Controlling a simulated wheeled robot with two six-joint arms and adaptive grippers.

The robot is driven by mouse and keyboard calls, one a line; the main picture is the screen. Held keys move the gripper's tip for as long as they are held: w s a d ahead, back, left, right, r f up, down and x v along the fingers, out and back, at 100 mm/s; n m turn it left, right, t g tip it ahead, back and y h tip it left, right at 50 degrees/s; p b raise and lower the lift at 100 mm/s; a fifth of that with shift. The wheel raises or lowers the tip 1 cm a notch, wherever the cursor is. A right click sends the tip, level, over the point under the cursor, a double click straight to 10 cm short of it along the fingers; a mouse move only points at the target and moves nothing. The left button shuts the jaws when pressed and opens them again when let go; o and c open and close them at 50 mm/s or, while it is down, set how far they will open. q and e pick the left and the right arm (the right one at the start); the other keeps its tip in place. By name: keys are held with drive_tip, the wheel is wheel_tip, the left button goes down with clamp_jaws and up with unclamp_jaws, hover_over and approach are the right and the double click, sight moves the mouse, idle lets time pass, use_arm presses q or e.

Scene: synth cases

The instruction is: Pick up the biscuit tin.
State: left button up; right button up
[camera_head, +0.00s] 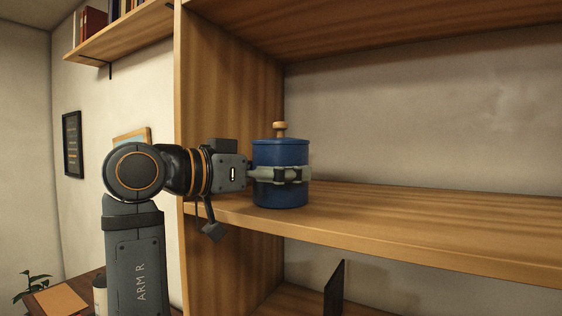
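The biscuit tin appears to be the blue round tin (281,194) with a lid and a wooden knob, upright on the middle shelf board. The other finger is hidden behind the tin. I cannot tell whether the fingers press on it. The tin's base seems to rest on the board.
The wooden shelf board (420,225) is clear to the right of the tin. An upright side panel (225,85) stands left of it, and another board is overhead. A dark thin object (334,290) stands in the lower compartment. A plant (32,284) is at lower left.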

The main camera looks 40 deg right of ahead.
drive_tip(key=shift+w+f, duration=0.1)
drive_tip(key=shift+c, duration=0.4)
drive_tip(key=c, duration=1.3)
drive_tip(key=shift+o, duration=0.2)
